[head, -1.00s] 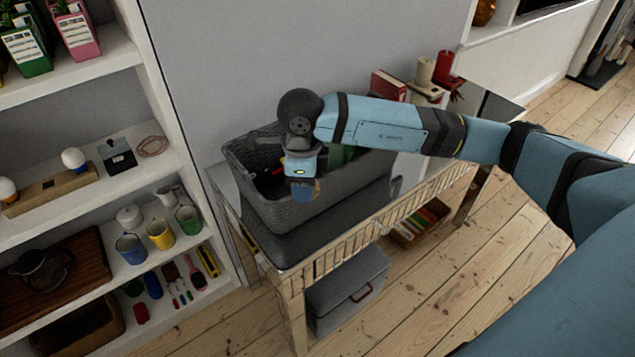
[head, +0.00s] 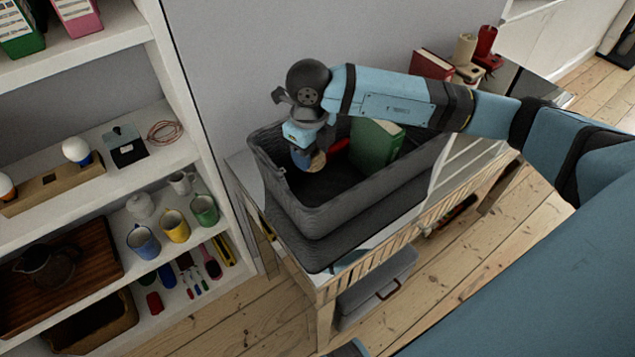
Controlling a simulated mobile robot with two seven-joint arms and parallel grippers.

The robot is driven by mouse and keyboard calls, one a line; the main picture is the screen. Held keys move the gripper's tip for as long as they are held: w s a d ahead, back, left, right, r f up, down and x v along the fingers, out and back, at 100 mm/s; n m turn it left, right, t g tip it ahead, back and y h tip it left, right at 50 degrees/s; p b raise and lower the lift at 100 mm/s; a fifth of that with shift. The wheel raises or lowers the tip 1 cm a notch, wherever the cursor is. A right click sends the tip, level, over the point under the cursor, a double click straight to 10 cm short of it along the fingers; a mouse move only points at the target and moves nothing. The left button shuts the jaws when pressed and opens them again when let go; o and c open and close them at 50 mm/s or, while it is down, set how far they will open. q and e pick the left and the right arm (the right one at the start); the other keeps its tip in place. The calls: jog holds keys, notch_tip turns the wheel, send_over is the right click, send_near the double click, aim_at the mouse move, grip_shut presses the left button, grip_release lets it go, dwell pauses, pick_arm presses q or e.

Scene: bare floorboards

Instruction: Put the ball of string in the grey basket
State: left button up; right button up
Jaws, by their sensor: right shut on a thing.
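The grey basket (head: 345,219) stands on the console table against the wall, its open top facing up. My right gripper (head: 309,160) is over the left part of the basket's opening, pointing down. It is shut on a small round tan thing, which looks like the ball of string (head: 318,162). The gripper hides part of it. The ball is inside the outline of the basket's rim; its exact height above the basket floor is hard to tell. My left gripper is not in view.
A white shelf unit (head: 183,154) is close on the left.

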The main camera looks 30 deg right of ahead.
send_over(312, 202)
notch_tip(312, 202, down, 8)
jog(key=shift+f, duration=1.1)
notch_tip(312, 202, down, 4)
jog(key=shift+r, duration=0.15)
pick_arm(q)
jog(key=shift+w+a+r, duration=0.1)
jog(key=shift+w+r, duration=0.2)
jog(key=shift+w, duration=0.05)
pick_arm(e)
jog(key=o, duration=0.9)
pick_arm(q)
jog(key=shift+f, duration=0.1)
